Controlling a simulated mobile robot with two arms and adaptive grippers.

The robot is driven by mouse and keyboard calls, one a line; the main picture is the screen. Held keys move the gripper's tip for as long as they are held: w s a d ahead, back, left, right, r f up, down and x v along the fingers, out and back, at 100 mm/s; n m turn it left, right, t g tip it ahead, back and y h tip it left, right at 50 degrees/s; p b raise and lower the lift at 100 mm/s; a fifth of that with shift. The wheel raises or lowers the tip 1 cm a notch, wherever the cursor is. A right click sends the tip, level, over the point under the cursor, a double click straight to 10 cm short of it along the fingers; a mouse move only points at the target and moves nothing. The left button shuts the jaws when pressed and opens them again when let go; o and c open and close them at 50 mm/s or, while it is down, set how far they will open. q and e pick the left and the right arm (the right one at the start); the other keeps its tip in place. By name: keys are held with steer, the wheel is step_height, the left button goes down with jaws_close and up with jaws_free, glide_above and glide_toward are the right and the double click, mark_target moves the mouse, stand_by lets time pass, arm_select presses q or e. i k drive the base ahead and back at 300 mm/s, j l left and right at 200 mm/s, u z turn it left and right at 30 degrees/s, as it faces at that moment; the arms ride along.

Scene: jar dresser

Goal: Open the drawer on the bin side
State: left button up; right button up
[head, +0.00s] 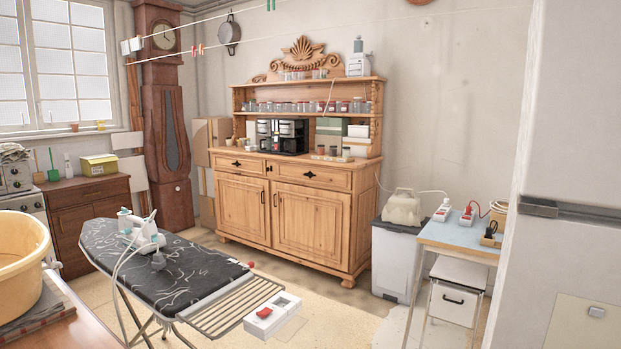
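The wooden jar dresser (287,215) stands against the back wall. It has two drawers side by side above two doors. The right drawer (335,180) is on the side of a grey-white box that looks like the bin (391,262). This drawer is closed, its front flush with the dresser, with a dark handle (309,174) at its middle. The left drawer (221,163) also looks closed. Neither of my grippers shows in the head view.
An ironing board (190,275) with an iron (141,229) stands in front of the dresser to the left. A blue-topped table (455,238) stands at the right. A large pale door or cabinet fills the right edge. Floor (330,315) between board and table is clear.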

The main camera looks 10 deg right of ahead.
mark_target(321, 176)
steer(key=i+u, duration=0.15)
steer(key=u, duration=1.1)
steer(key=l+u, duration=0.15)
steer(key=u, duration=0.25)
steer(key=i+l+u, duration=0.1)
steer(key=u, duration=0.3)
steer(key=l+u, duration=0.25)
steer(key=u, duration=0.15)
steer(key=i+l, duration=0.1)
steer(key=l, duration=2.2)
steer(key=k+l, duration=0.15)
steer(key=l, duration=1.25)
steer(key=k+l+u, duration=0.1)
steer(key=l, duration=0.6)
steer(key=l+u, duration=0.35)
steer(key=l, duration=0.85)
steer(key=l+u, duration=0.35)
steer(key=l, duration=0.85)
steer(key=l+z, duration=0.35)
steer(key=i+l+z, duration=0.1)
steer(key=l+z, duration=0.3)
steer(key=i+l+z, duration=0.1)
steer(key=z, duration=2.05)
steer(key=i, duration=0.05)
